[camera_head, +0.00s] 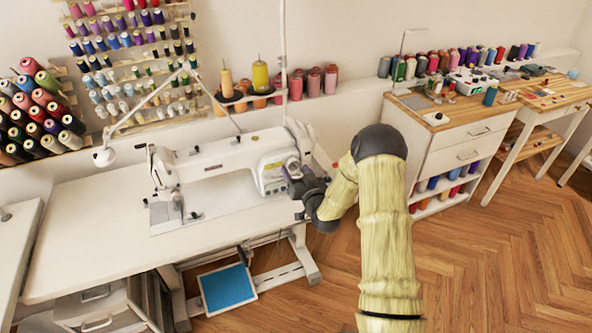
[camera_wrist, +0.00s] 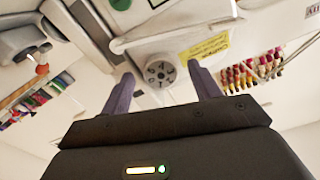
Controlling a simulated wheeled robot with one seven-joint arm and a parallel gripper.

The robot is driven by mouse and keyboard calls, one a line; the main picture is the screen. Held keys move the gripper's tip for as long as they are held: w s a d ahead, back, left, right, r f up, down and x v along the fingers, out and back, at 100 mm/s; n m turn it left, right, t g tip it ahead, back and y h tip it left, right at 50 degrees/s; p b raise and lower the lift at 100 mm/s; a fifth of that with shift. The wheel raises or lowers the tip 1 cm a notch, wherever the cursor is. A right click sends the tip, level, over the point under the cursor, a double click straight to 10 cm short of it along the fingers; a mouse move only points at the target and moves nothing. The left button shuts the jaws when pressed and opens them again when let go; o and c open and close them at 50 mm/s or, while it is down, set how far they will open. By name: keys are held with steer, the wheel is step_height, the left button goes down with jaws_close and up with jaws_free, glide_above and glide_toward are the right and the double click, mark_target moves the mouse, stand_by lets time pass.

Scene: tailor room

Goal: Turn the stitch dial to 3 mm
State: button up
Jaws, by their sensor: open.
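The white sewing machine (camera_head: 225,158) stands on a white sewing table (camera_head: 95,225) in the head view. In the wrist view, the round grey stitch dial (camera_wrist: 160,73) sits on the machine's white body (camera_wrist: 165,25). My gripper (camera_wrist: 160,80) is open, with one finger on each side of the dial and visible gaps to it. Whether the fingertips reach the dial's depth I cannot tell. In the head view my gripper (camera_head: 292,172) is at the right end of the machine and hides the dial there. The dial's marks are too small to read.
A yellow label (camera_wrist: 205,47) is right of the dial. Thread cones (camera_head: 260,78) stand behind the machine. A white drawer cabinet (camera_head: 455,140) stands to the right, beyond my arm. A blue pedal (camera_head: 228,288) is under the table. Wooden floor (camera_head: 500,270) is clear at right.

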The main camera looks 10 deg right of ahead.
steer(key=shift+w, duration=0.4)
steer(key=c, duration=1)
steer(key=shift+o, duration=0.2)
